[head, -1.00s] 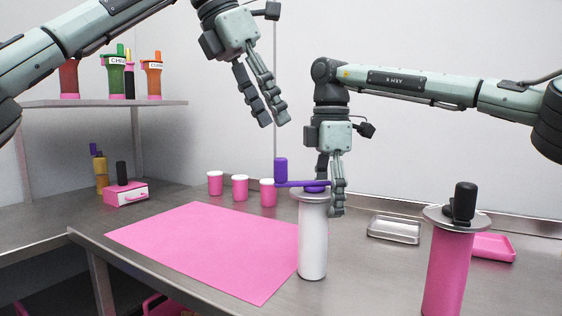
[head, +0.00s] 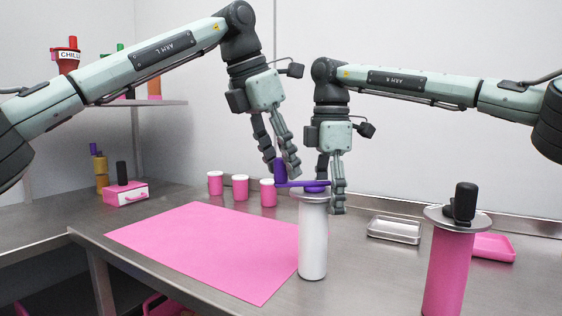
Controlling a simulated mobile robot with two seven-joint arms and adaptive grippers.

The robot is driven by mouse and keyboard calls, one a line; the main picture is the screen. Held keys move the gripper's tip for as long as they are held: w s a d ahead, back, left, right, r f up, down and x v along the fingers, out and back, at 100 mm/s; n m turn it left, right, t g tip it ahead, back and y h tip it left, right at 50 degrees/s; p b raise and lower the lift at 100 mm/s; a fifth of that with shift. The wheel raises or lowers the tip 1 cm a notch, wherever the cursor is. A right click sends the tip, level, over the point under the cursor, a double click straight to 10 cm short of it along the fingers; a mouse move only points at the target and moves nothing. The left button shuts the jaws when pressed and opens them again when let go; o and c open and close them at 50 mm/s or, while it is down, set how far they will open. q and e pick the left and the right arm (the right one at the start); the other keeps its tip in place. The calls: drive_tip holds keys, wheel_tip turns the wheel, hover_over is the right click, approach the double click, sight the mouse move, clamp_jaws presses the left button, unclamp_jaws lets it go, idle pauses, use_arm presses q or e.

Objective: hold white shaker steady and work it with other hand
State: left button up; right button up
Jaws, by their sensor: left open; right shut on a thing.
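The white shaker (head: 313,240) stands upright on the metal table, at the right edge of the pink mat. It has a grey rim and a purple crank on top, whose upright purple knob (head: 280,173) is at the left end. My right gripper (head: 330,205) points down and is shut on the top of the white shaker. My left gripper (head: 278,172) points down with its fingers apart around the purple knob; contact is not clear. The fingers hide part of the knob.
A pink mat (head: 205,245) lies left of the shaker. Small pink cups (head: 240,187) stand behind it. A pink drum (head: 448,270) with a black knob and a metal tray (head: 394,230) are at right. A pink drawer box (head: 126,194) is at left.

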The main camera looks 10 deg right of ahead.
use_arm(q)
drive_tip(key=shift+f, duration=0.15)
drive_tip(key=shift+c, duration=0.4)
clamp_jaws()
